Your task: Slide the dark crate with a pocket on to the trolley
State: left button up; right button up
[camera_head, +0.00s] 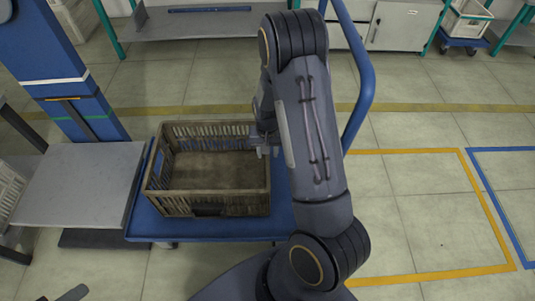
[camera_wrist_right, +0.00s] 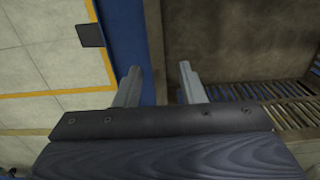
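The dark crate (camera_head: 178,205) is a brownish, slatted, open-topped box. It sits upright on the blue trolley (camera_head: 145,222), and a dark pocket (camera_head: 208,210) shows on its near wall. The crate looks empty. My right gripper (camera_head: 264,150) is at the crate's right wall. In the right wrist view, its two fingers (camera_wrist_right: 159,84) are apart, one on each side of the crate's wall (camera_wrist_right: 154,45). I cannot see contact. A small grey part at the bottom left of the head view may belong to my left arm; its fingers cannot be made out.
A grey metal plate (camera_head: 75,185) with a blue column (camera_head: 50,60) stands left of the trolley. The trolley's blue handle (camera_head: 365,85) rises on the right, behind my right arm. Floor marked with yellow and blue lines is clear on the right. Shelves and cabinets (camera_head: 400,25) stand at the back.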

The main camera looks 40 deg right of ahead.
notch_tip(320, 180, up, 5)
jog(key=shift+f+p, duration=0.2)
jog(key=shift+p, duration=0.3)
jog(key=shift+a+r, duration=0.15)
jog(key=shift+r, duration=0.2)
jog(key=s+a+r+n+t+y, duration=0.15)
jog(key=s+a+r, duration=0.25)
jog(key=r, duration=0.5)
jog(key=s+a+r+n+t+y, duration=0.1)
jog(key=s+a+r+t+y, duration=0.1)
jog(key=s+a+r, duration=0.45)
jog(key=s+a+r+n+t, duration=0.2)
jog(key=s+a+r+n, duration=0.15)
jog(key=s+r, duration=0.45)
notch_tip(320, 180, up, 20)
jog(key=p, duration=2.1)
jog(key=shift+s+a+f, duration=0.2)
jog(key=shift+s+f, duration=0.05)
jog(key=shift+s, duration=0.05)
